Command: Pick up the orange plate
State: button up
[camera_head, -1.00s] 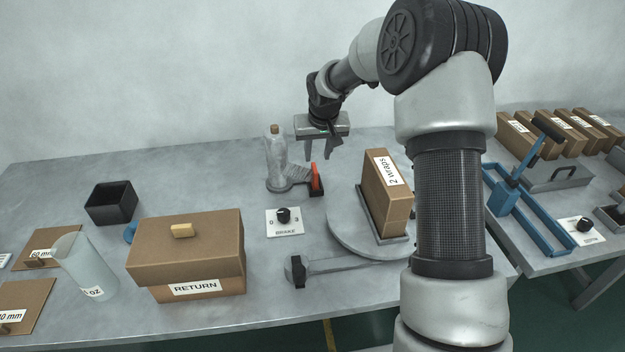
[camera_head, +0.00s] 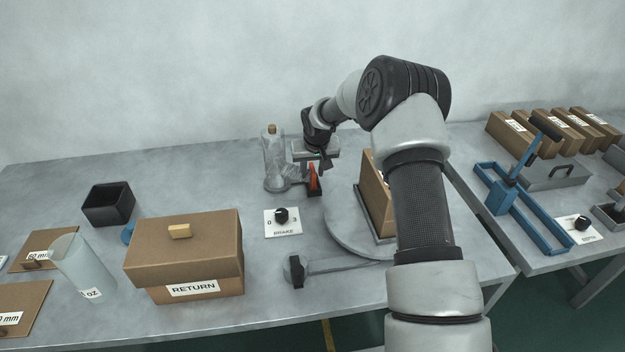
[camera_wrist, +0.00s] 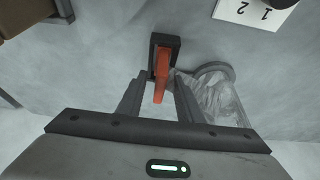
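The orange plate (camera_head: 314,177) stands upright in a small black holder (camera_head: 315,191) on the table, beside the clear bottle. In the wrist view the orange plate (camera_wrist: 161,76) rises from the black holder (camera_wrist: 164,50) and its near end lies between the two fingers. My gripper (camera_wrist: 160,88) is open, with a gap visible on both sides of the plate. In the head view my gripper (camera_head: 308,168) is just above and around the plate, and its fingers are partly hidden.
A clear bottle (camera_head: 273,160) with film stands close to the left of the holder. A brake dial panel (camera_head: 283,222) is in front. A turntable (camera_head: 345,225) bearing a brown box (camera_head: 375,205) is to the right. A RETURN box (camera_head: 185,255) stands front left.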

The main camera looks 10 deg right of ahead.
grip_shut()
